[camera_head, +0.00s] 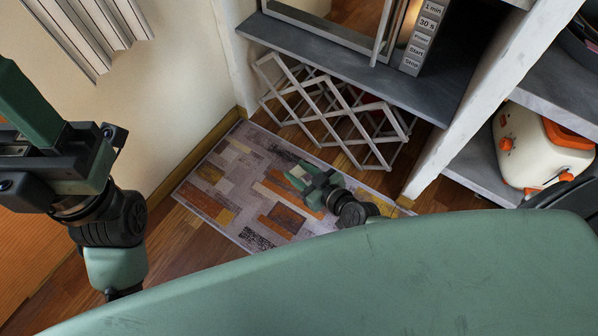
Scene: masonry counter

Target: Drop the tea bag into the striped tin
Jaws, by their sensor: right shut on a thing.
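My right gripper (301,174) is small and far below, over the patterned rug. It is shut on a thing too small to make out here. My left gripper (30,110) is large at the left edge, with a green finger pointing up and left. Its fingertips are cut off or hidden, so I cannot see whether it is open or shut. I see no striped tin in this view, and I cannot make out a tea bag.
A patterned rug (215,172) lies on the wooden floor. A white lattice rack (345,117) stands under a dark grey shelf (300,42). A microwave with labelled buttons (421,39) sits on that shelf. A white and orange appliance (524,146) stands on a lower shelf at right.

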